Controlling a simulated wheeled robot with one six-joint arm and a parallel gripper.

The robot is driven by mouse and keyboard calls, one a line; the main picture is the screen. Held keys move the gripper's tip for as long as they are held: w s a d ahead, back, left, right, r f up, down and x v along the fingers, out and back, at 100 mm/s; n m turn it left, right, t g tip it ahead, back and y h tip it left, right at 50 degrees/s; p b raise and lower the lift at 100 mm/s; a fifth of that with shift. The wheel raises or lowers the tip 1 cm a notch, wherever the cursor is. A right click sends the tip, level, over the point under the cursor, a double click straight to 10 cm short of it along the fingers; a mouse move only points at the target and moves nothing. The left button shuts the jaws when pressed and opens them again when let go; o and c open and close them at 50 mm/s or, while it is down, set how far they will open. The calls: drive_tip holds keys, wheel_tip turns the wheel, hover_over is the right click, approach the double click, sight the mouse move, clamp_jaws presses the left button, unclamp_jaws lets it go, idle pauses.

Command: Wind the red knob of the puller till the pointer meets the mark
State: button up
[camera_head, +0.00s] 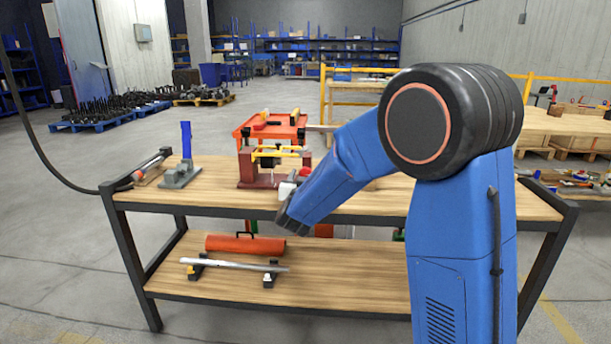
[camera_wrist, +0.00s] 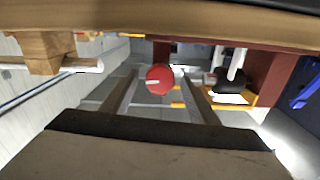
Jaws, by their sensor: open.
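The puller is a dark red frame (camera_head: 256,168) with a yellow bar (camera_head: 276,153) across its upper part, on the bench top. In the wrist view its red knob (camera_wrist: 160,80) faces me as a round disc with a short white line. My gripper (camera_wrist: 160,75) is open, with one grey finger on each side of the knob; I see gaps and cannot tell any contact. In the head view my gripper (camera_head: 287,190) is low at the puller's right side. The pointer and its mark cannot be made out.
A grey stand with a blue upright (camera_head: 186,150) is left of the puller, and an orange-red table-like fixture (camera_head: 258,128) is behind it. A red cylinder (camera_head: 245,244) and a metal bar (camera_head: 235,264) lie on the lower shelf. The bench top (camera_head: 225,195) is clear at front left.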

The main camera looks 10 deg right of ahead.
drive_tip(key=shift+x, duration=0.9)
drive_tip(key=c, duration=1)
drive_tip(key=shift+m, duration=0.8)
drive_tip(key=shift+c, duration=0.2)
drive_tip(key=o, duration=1)
drive_tip(key=shift+o, duration=0.2)
drive_tip(key=shift+s, duration=0.1)
